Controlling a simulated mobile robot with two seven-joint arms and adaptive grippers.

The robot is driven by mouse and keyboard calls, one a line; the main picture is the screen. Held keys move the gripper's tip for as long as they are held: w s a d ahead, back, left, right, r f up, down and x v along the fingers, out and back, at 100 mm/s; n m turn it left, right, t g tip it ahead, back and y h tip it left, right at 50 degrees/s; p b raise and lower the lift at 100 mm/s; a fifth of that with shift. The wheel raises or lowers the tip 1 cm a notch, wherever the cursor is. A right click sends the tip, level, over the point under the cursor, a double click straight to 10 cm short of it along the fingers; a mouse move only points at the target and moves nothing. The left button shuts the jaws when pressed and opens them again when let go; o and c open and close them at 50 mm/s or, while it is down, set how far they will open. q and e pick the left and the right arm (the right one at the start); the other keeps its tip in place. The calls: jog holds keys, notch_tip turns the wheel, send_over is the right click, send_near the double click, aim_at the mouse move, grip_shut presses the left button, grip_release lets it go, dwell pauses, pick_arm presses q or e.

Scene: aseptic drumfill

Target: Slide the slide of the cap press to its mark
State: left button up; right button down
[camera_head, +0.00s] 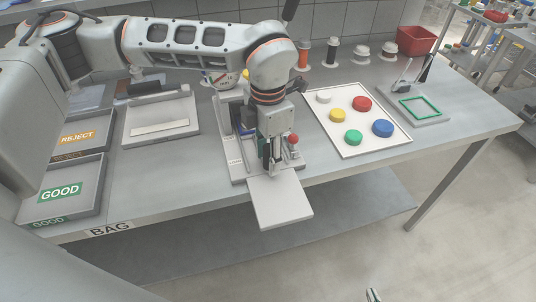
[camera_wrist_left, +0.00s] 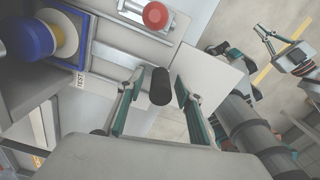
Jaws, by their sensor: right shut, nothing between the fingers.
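The cap press (camera_head: 232,165) stands near the table's front edge, mostly hidden behind my left arm. Its pale flat slide plate (camera_head: 280,204) sticks out over the front edge; the plate also shows in the left wrist view (camera_wrist_left: 205,75). A dark upright handle (camera_wrist_left: 160,87) lies between the fingers of my left gripper (camera_wrist_left: 155,105), with a gap on each side. That gripper is open, and in the head view (camera_head: 272,172) it is low over the slide's rear end. The mark cannot be made out. My right gripper (camera_head: 373,295) is shut and empty at the bottom edge, away from the table.
A white tray (camera_head: 376,147) of coloured caps lies to the right. GOOD (camera_head: 88,207) and REJECT (camera_head: 96,142) bins stand at the left. Free space lies in front of the table.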

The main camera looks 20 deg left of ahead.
pick_arm(q)
grip_shut()
jog(key=s+d, duration=0.2)
jog(key=s, duration=0.1)
jog(key=s+d, duration=0.2)
jog(key=s, duration=0.1)
jog(key=s+d+b, duration=0.1)
jog(key=s+d, duration=0.1)
jog(key=s, duration=0.2)
jog(key=shift+d, duration=0.35)
jog(key=shift+s+d, duration=0.15)
jog(key=shift+c, duration=1.3)
grip_release()
jog(key=shift+o, duration=1.3)
jog(key=shift+s+d+r, duration=0.1)
